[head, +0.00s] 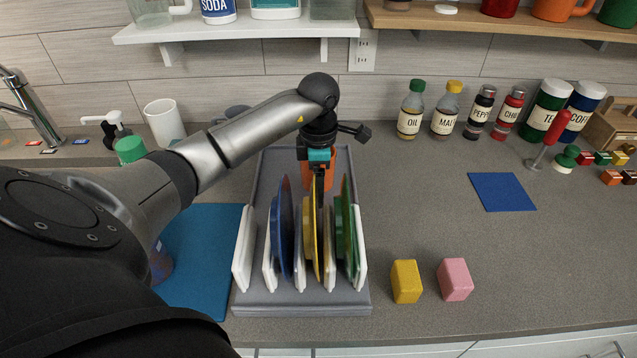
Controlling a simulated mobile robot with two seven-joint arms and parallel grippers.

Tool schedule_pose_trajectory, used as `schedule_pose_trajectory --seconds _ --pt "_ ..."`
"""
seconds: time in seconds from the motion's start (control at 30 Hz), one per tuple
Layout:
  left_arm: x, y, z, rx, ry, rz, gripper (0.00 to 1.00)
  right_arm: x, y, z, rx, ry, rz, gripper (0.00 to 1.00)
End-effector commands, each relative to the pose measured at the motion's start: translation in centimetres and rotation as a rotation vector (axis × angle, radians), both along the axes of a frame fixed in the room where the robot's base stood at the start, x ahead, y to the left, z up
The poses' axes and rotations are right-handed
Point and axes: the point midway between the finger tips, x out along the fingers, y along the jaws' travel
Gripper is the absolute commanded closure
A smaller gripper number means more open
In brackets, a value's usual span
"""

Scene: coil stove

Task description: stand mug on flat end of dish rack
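The grey dish rack (302,303) stands on the counter in the middle of the head view. White dividers hold a blue plate (285,225), a yellow plate (312,240) and a green plate (346,230) on edge. An orange object, apparently the mug (331,166), is at the rack's far flat end, partly hidden behind my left gripper (320,200). That gripper points down in front of it, above the far edges of the plates. Its fingers overlap the orange thing, and I cannot tell whether they grip it. My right gripper is not in view.
A blue mat (200,250) lies left of the rack, partly under my arm. Yellow (406,281) and pink (455,279) blocks stand to the right. Bottles and jars line the back wall. A white cup (164,122) is at back left. The right counter is largely clear.

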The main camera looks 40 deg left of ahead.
Motion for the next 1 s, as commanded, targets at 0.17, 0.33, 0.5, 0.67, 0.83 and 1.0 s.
schedule_pose_trajectory --seconds 0.17,0.33,0.5,0.67,0.83,1.0 --pt "0.0 0.0 0.0 -0.001 0.001 0.000 0.24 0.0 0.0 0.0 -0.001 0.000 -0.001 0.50" --pt "0.1 0.0 1.2 0.001 -0.004 0.000 0.24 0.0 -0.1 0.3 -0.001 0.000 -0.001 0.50" --pt "0.1 0.0 4.6 0.003 -0.006 0.000 0.24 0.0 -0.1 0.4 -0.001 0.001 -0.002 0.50" --pt "0.0 0.0 8.2 0.001 -0.006 0.000 0.24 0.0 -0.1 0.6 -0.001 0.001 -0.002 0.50" --pt "-0.1 -0.1 10.9 0.001 -0.002 0.001 0.24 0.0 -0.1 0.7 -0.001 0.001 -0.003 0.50" --pt "-0.1 -0.1 12.1 -0.001 0.001 0.000 0.24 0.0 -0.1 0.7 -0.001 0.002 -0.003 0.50"
